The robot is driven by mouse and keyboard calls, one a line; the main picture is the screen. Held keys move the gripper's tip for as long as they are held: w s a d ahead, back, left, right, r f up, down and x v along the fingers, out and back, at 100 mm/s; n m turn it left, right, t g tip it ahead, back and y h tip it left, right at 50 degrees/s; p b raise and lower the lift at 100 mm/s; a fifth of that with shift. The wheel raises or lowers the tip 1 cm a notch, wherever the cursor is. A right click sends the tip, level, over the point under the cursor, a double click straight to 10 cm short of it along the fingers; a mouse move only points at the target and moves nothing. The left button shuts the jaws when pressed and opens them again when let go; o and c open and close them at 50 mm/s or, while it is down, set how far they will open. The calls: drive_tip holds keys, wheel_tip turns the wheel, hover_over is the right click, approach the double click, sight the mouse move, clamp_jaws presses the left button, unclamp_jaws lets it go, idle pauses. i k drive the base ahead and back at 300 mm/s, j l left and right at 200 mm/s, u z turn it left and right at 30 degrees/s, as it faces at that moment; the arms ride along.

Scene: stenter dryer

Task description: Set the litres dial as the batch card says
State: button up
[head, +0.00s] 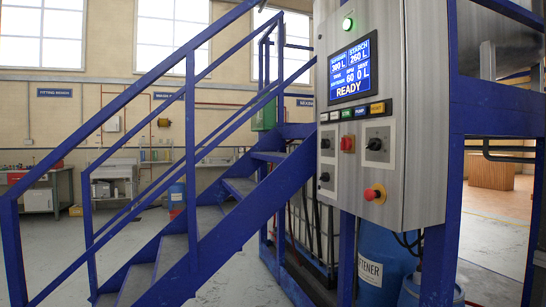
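A grey steel control box (385,90) stands at the right, seen at an angle. Its lit blue screen (353,73) shows STARCH 260 L, a second figure that looks like 300 L, smaller readings and READY. Below are a large black knob (375,145) on a grey plate and two smaller black knobs, an upper one (325,143) and a lower one (325,177), at the left edge. Their labels are too small to read, so I cannot tell which is the litres dial. I see no batch card that I can make out. My gripper is not in view.
The box also has a row of coloured buttons (355,111), a red switch (347,144), a red emergency stop (375,194) and a green lamp (347,24). Blue stairs with railings (190,225) fill the left foreground. A blue drum (380,265) marked SOFTENER stands below the box.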

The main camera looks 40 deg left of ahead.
sight(374, 144)
drive_tip(key=u, duration=1.75)
drive_tip(key=z, duration=3.1)
drive_tip(key=u, duration=3.1)
